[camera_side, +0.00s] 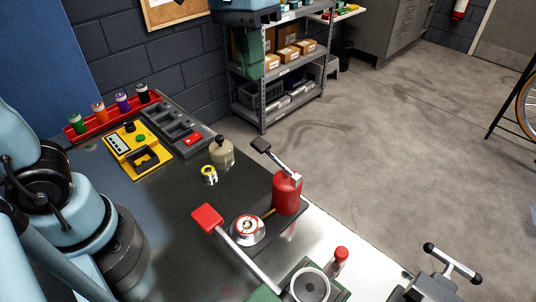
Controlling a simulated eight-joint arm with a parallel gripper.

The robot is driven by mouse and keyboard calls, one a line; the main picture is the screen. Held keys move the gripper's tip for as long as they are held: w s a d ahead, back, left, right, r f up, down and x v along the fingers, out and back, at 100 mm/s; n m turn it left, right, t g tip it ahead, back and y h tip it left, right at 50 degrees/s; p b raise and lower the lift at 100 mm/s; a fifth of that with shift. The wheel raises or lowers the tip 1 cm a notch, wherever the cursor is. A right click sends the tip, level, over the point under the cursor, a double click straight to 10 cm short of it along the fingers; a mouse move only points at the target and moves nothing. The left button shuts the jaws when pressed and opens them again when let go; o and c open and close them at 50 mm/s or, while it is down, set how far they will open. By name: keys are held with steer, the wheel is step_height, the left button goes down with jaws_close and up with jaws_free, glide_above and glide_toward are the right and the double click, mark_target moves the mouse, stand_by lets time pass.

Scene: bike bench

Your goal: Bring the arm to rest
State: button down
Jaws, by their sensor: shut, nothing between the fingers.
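Parts of my own arm, light blue with dark joints, fill the left edge of the side view. My gripper is not in view, so its place over the bench cannot be told. The dark bench top (180,215) lies to the right of my arm. Nothing visible of my arm touches the things on the bench.
A vise (436,285) is at front right. Floor beyond is open.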

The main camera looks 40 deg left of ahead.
stand_by(0.4)
steer(key=s+a+f+t+y, duration=0.1)
steer(key=s+a+f+t, duration=0.2)
steer(key=a+f+t, duration=0.4)
step_height(320, 180, down, 5)
steer(key=shift+a+f+y, duration=0.1)
steer(key=shift+a+y, duration=0.3)
steer(key=shift+a, duration=0.65)
steer(key=c, duration=1.8)
jaws_free()
steer(key=shift+c, duration=0.2)
